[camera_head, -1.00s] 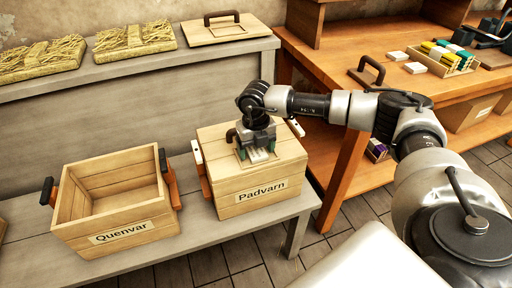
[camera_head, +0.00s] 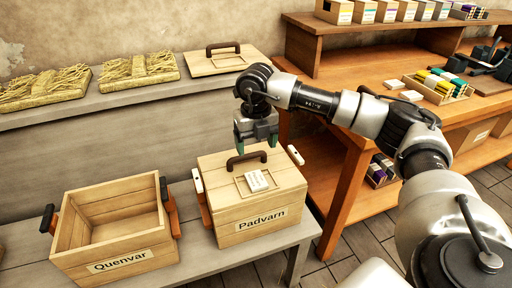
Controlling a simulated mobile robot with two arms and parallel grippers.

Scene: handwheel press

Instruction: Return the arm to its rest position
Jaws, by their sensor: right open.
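My right gripper (camera_head: 256,141) hangs in the air just above and behind the lidded wooden crate labelled Padvarn (camera_head: 262,222). Its fingers point down, apart, with nothing seen between them. My right arm (camera_head: 370,115) reaches in from the right side of the view. The crate's lid has a dark handle (camera_head: 246,157), and a small white card (camera_head: 257,181) lies on the lid in front of the handle. My left gripper is not in view.
An open, empty wooden crate labelled Quenvar (camera_head: 122,262) stands to the left on the low grey bench. A grey shelf behind holds straw bundles (camera_head: 140,69) and a spare lid (camera_head: 221,62). An orange workbench (camera_head: 365,70) with boxes and cards stands at the right, beneath my arm.

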